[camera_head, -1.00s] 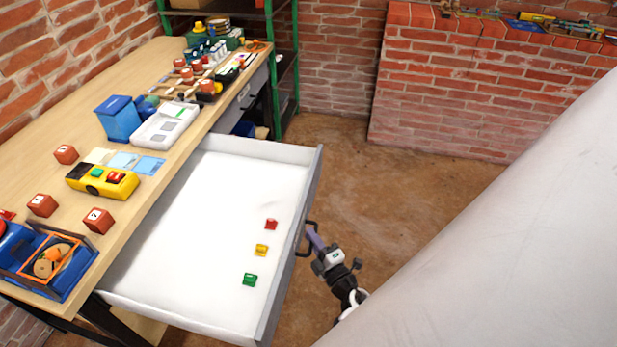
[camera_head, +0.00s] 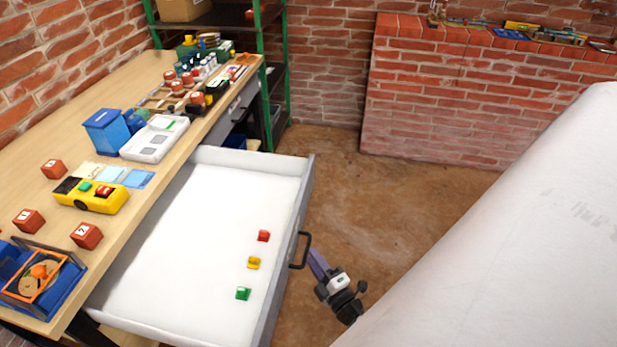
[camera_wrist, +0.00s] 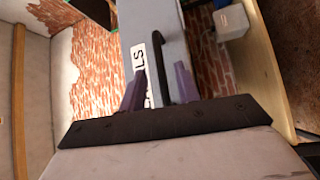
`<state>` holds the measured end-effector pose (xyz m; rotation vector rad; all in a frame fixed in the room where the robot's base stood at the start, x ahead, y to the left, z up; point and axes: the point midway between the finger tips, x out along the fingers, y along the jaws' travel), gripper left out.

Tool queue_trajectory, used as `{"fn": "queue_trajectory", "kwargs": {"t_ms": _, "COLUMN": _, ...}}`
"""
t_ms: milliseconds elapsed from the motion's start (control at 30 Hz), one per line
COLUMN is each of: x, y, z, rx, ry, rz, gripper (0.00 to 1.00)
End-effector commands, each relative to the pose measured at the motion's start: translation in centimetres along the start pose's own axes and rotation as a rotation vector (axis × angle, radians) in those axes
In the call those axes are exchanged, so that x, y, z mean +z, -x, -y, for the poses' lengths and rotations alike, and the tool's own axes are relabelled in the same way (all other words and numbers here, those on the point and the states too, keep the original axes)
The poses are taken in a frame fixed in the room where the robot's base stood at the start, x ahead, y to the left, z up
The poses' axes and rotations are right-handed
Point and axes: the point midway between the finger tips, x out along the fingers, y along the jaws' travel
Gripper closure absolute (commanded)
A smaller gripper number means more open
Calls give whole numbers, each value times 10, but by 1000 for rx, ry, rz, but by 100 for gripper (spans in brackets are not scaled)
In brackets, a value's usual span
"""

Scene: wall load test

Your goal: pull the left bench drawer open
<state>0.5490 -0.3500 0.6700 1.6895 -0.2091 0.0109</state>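The left bench drawer (camera_head: 190,225) is pulled far out from under the wooden bench. The dark bar handle (camera_head: 305,251) is on the drawer front. My gripper (camera_head: 315,257) is just right of the handle, with a small gap in the head view. In the wrist view, the purple fingers of my gripper (camera_wrist: 158,90) are spread apart, and the handle (camera_wrist: 161,62) appears between and beyond them, beside a white label.
The bench top (camera_head: 125,80) holds a yellow device (camera_head: 91,195), a blue box (camera_head: 108,130) and several red cubes. A green-framed shelf (camera_head: 277,80) stands behind the bench. A low brick wall (camera_head: 450,100) is at the back right.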

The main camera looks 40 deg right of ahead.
Motion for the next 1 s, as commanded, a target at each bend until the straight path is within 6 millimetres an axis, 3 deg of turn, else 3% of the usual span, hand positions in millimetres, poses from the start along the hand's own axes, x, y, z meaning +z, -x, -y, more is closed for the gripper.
{"fn": "queue_trajectory", "kwargs": {"t_ms": 100, "x": 0, "y": 19, "z": 2, "rx": -2, "ry": 2, "rz": 1, "gripper": 68}}
{"fn": "queue_trajectory", "kwargs": {"t_ms": 300, "x": 0, "y": 32, "z": 0, "rx": 0, "ry": 1, "rz": 0, "gripper": 68}}
{"fn": "queue_trajectory", "kwargs": {"t_ms": 1000, "x": 0, "y": 32, "z": 0, "rx": 0, "ry": 1, "rz": 0, "gripper": 68}}
